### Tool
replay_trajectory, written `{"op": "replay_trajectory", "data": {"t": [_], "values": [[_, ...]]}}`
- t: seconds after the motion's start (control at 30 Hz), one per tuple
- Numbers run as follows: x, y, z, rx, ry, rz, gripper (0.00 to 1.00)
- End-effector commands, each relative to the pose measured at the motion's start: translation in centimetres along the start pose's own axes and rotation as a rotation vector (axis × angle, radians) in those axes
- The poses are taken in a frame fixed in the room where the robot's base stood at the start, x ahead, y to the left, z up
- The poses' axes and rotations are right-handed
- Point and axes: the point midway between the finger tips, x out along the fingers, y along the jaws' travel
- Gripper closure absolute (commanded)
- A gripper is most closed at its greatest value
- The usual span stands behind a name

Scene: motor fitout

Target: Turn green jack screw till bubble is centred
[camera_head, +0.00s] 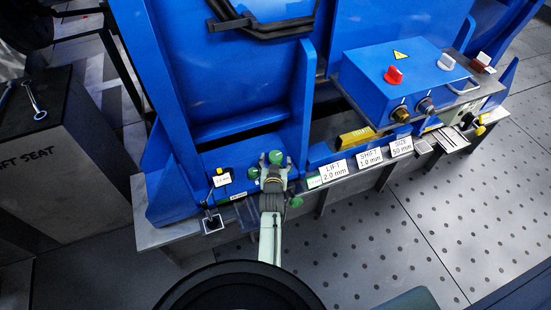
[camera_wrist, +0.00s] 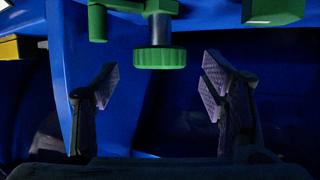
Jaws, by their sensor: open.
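A green knurled jack screw knob (camera_wrist: 160,57) hangs on a steel shaft at the top middle of the wrist view. My gripper (camera_wrist: 158,86) is open, with one finger on each side of the knob's line and the tips below it in the picture. The fingers look apart from the knob, and nothing is between them. In the head view my gripper (camera_head: 274,170) is at the foot of the blue frame, among several green parts, such as a green knob (camera_head: 253,173) on its left. I cannot make out a bubble in either view.
A blue control box (camera_head: 392,80) with red and white knobs stands at the right. A yellow block (camera_head: 357,136) lies behind the LIFT, SHIFT and SIZE labels (camera_head: 369,159). The dotted floor (camera_head: 400,230) in front is clear.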

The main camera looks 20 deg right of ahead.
Motion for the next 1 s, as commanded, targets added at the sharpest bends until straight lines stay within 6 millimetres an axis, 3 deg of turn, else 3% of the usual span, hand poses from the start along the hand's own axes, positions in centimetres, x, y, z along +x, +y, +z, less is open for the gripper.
{"op": "replay_trajectory", "data": {"t": [0.1,0.3,1.0], "values": [[-2.3,0.0,0.1,-0.002,-0.002,-0.001,0.34],[-4.7,0.0,0.1,0.0,-0.002,-0.001,0.34],[-5.1,0.0,0.0,0.0,-0.001,-0.001,0.34]]}}
